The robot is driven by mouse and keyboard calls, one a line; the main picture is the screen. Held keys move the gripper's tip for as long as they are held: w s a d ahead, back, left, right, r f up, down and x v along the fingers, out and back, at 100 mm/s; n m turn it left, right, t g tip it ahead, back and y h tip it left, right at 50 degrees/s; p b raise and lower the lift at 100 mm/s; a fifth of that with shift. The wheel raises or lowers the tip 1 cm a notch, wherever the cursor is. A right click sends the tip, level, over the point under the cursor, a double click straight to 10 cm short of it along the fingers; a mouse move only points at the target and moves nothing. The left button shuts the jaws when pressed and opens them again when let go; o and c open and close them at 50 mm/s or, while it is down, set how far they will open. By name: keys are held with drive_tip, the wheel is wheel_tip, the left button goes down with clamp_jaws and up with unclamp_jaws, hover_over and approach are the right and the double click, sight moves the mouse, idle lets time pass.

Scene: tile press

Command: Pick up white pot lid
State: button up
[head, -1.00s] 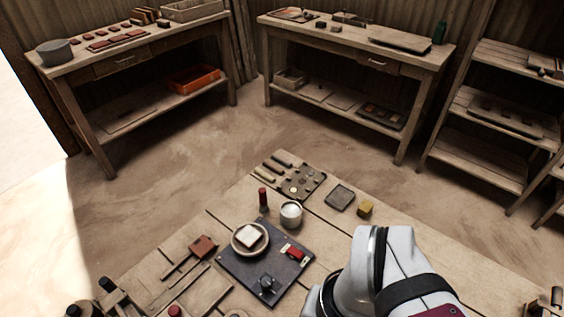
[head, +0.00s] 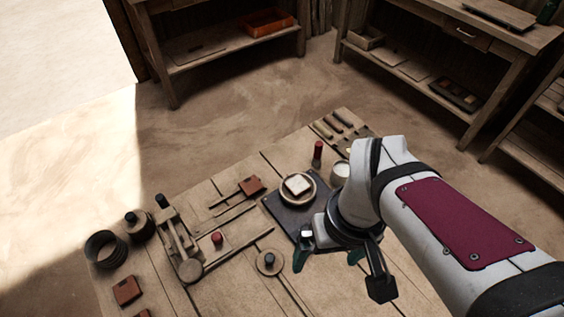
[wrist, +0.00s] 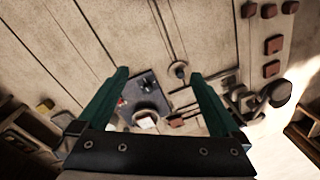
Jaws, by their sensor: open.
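A small pale pot (head: 341,170) with a white top stands at the far edge of the dark mat (head: 279,211). My arm partly covers it, and I cannot tell whether the white top is a separate lid. In the wrist view the pot is not clear. My gripper (head: 327,257) is open and empty above the table, nearer than the pot and over the near side of the mat. In the wrist view its two green fingers (wrist: 160,75) are spread apart, with the mat (wrist: 146,84) between and below them.
A round dish (head: 312,197) with a white block sits on the mat, and a red-topped cylinder (head: 318,153) stands behind it. A round base with a dark knob (head: 270,260), a wooden lever press (head: 178,240) and dark rings (head: 104,250) are at the left and front.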

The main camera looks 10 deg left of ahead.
drive_tip(key=w+a+f+n, duration=0.2)
drive_tip(key=w+a+n, duration=0.1)
drive_tip(key=a+n, duration=0.3)
drive_tip(key=n+h, duration=0.1)
drive_tip(key=n, duration=0.7)
hover_over(270, 258)
wheel_tip(270, 258, down, 3)
drive_tip(key=shift+n, duration=0.3)
wheel_tip(270, 258, down, 16)
drive_tip(key=shift+r, duration=0.1)
drive_tip(key=c, duration=1.2)
drive_tip(key=shift+c, duration=0.2)
